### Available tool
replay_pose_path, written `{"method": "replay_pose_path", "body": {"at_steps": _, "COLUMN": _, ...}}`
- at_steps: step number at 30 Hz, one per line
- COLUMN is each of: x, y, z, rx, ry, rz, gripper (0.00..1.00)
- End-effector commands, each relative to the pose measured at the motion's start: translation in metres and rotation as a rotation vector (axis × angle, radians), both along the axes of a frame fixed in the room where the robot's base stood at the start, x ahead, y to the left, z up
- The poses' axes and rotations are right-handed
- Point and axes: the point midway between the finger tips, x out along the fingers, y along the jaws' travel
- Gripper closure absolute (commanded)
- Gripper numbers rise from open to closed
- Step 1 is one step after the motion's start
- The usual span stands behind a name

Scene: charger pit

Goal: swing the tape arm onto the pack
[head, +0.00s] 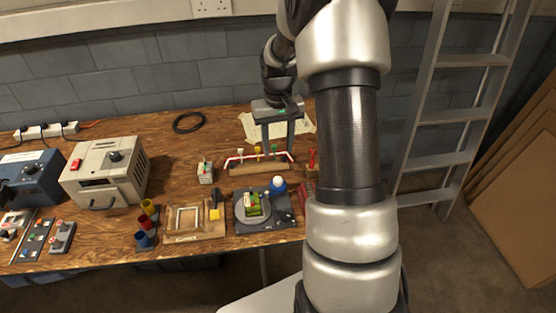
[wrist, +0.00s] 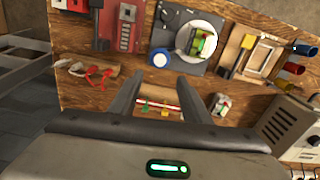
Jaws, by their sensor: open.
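The pack (head: 254,204), with green, yellow and red parts, sits on a round grey plate (head: 244,216) on a dark square base (head: 262,223). The pack also shows in the wrist view (wrist: 201,42). A blue and white round piece (head: 278,185) is at the base's back right corner; I cannot tell whether it belongs to the tape arm. A small dark part on the base's right side (head: 285,216) may be the tape arm, but it is too small to tell. My gripper (head: 278,148) is open and empty, pointing down behind the base. Its spread fingers show in the wrist view (wrist: 156,82).
A wooden rack with a red and white bar (head: 260,164) is just below my gripper. A red device (head: 308,192) is right of the base. A wooden frame board (head: 184,232) and colored cups (head: 148,225) are left. A beige power unit (head: 105,172) is further left.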

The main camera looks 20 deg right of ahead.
Motion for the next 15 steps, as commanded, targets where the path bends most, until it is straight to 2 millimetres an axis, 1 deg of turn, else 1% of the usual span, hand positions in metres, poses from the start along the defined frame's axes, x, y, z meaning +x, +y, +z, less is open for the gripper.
{"method": "replay_pose_path", "body": {"at_steps": 1, "x": 0.001, "y": 0.0, "z": 0.012, "rx": -0.002, "ry": -0.003, "rz": 0.0, "gripper": 0.57}}
{"method": "replay_pose_path", "body": {"at_steps": 3, "x": 0.0, "y": 0.0, "z": 0.023, "rx": -0.002, "ry": -0.003, "rz": 0.001, "gripper": 0.57}}
{"method": "replay_pose_path", "body": {"at_steps": 6, "x": 0.0, "y": 0.0, "z": 0.035, "rx": -0.001, "ry": -0.002, "rz": 0.002, "gripper": 0.57}}
{"method": "replay_pose_path", "body": {"at_steps": 9, "x": 0.0, "y": 0.0, "z": 0.042, "rx": -0.001, "ry": -0.001, "rz": 0.002, "gripper": 0.57}}
{"method": "replay_pose_path", "body": {"at_steps": 15, "x": 0.0, "y": 0.0, "z": 0.044, "rx": 0.0, "ry": 0.0, "rz": 0.001, "gripper": 0.57}}
